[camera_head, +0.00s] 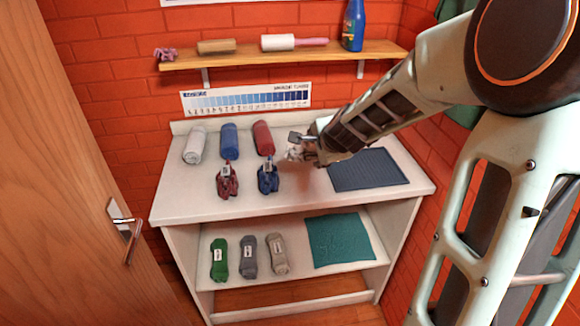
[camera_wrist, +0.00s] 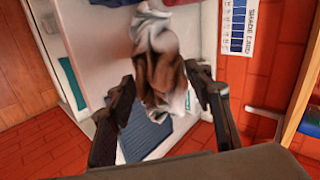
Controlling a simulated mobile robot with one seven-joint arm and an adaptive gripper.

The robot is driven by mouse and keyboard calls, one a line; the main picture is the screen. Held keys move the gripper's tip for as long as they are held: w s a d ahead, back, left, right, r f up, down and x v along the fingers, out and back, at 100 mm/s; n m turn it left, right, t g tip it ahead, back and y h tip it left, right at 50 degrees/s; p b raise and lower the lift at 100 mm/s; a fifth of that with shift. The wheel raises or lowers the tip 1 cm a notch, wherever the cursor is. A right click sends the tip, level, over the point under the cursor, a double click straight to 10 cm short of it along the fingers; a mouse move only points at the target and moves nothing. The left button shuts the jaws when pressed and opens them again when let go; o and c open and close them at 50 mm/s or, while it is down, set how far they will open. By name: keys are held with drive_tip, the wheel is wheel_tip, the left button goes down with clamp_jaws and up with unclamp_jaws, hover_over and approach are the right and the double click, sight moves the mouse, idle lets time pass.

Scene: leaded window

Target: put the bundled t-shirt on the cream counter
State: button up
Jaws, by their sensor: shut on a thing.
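The bundled t-shirt (camera_wrist: 155,50), a crumpled greyish-white and brown cloth, is held between the two fingers of my gripper (camera_wrist: 162,88) in the wrist view. In the head view, my gripper (camera_head: 304,146) is above the back middle of the cream counter (camera_head: 310,200), and the small grey bundle (camera_head: 295,152) shows at its tip, partly hidden by the fingers. I cannot tell how high the bundle is above the countertop. The counter also shows behind the bundle in the wrist view (camera_wrist: 95,35).
White (camera_head: 195,145), blue (camera_head: 229,141) and red (camera_head: 263,138) rolls lie at the back. Dark red (camera_head: 228,182) and blue (camera_head: 268,180) bundles stand before them. A blue mat (camera_head: 367,170) lies right. The front middle is clear. A wall shelf (camera_head: 270,58) is above.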

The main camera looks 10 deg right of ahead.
drive_tip(key=shift+w+f+b, duration=0.15)
drive_tip(key=shift+f+b, duration=0.05)
drive_tip(key=shift+b, duration=0.1)
